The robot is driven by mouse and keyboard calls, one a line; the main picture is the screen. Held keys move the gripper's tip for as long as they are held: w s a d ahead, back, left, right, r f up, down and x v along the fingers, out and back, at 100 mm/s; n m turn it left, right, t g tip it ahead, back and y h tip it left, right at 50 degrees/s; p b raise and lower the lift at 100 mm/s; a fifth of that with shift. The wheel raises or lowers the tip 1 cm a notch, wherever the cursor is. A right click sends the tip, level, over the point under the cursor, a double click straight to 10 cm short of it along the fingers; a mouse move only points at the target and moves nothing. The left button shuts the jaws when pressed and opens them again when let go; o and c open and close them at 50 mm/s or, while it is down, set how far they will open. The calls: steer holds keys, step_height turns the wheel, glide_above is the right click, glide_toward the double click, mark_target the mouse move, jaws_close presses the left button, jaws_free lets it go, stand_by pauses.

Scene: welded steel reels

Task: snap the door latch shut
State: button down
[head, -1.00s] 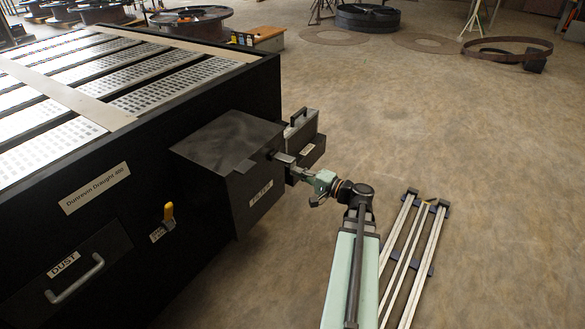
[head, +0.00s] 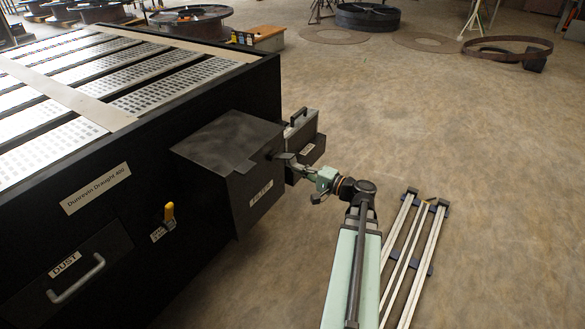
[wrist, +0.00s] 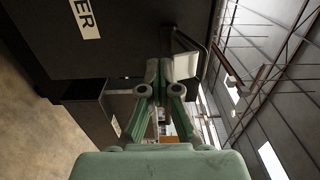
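The dark filter box (head: 225,145) sticks out from the black bench's side, with a white label on its front. The box's dark labelled panel (wrist: 110,35) fills the upper left of the wrist view. A small latch-like plate (head: 283,157) is at the box's right edge. In the wrist view a pale plate (wrist: 185,65) with a dark bent bar lies just right of the fingertips. My green gripper (head: 300,168) is at that edge; its fingers (wrist: 160,68) look shut, tips close together, with nothing visible between them. Whether the tips touch the plate is unclear.
A smaller dark box with a handle (head: 302,132) stands close behind the filter box. My rails lie on the floor at right.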

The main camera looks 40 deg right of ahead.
mark_target(293, 158)
steer(key=shift+r, duration=0.15)
stand_by(0.3)
steer(key=shift+s+r+p, duration=0.1)
steer(key=shift+r+p, duration=0.2)
steer(key=shift+r, duration=1.05)
steer(key=shift+p, duration=0.3)
steer(key=shift+r, duration=0.2)
steer(key=shift+w+r, duration=0.3)
steer(key=shift+r, duration=0.25)
steer(key=shift+p, duration=0.3)
